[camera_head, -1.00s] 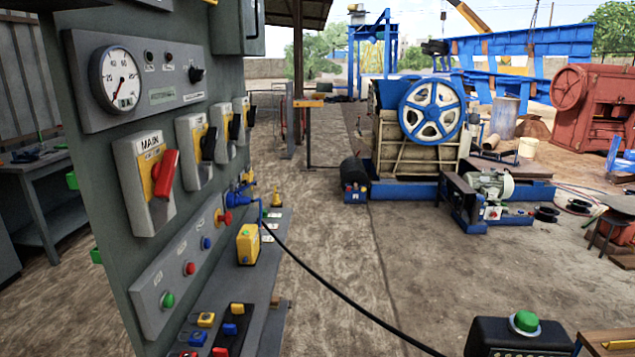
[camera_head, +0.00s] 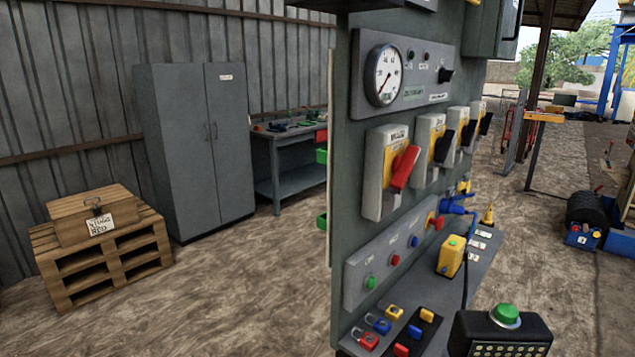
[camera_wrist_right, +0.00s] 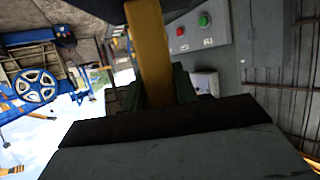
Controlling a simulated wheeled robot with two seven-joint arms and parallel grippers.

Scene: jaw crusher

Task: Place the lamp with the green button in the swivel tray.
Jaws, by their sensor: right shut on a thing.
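The lamp (camera_head: 502,333) is a black box with a green button (camera_head: 506,314) on top. It shows upright at the bottom right of the head view, in front of the grey panel. My right gripper (camera_wrist_right: 148,40) shows in the wrist view, shut on the lamp. A dark edge at the top of that view may be part of the lamp; most of the grip is hidden. My left gripper is not in view. I cannot make out a swivel tray with certainty.
The grey control panel (camera_head: 345,130) with switches stands close in front. Its shelf (camera_head: 470,252) carries a yellow box (camera_head: 452,256), and several coloured padlocks lie lower down. A pallet with a wooden crate (camera_head: 92,217), a cabinet (camera_head: 198,147) and a workbench (camera_head: 302,183) stand behind.

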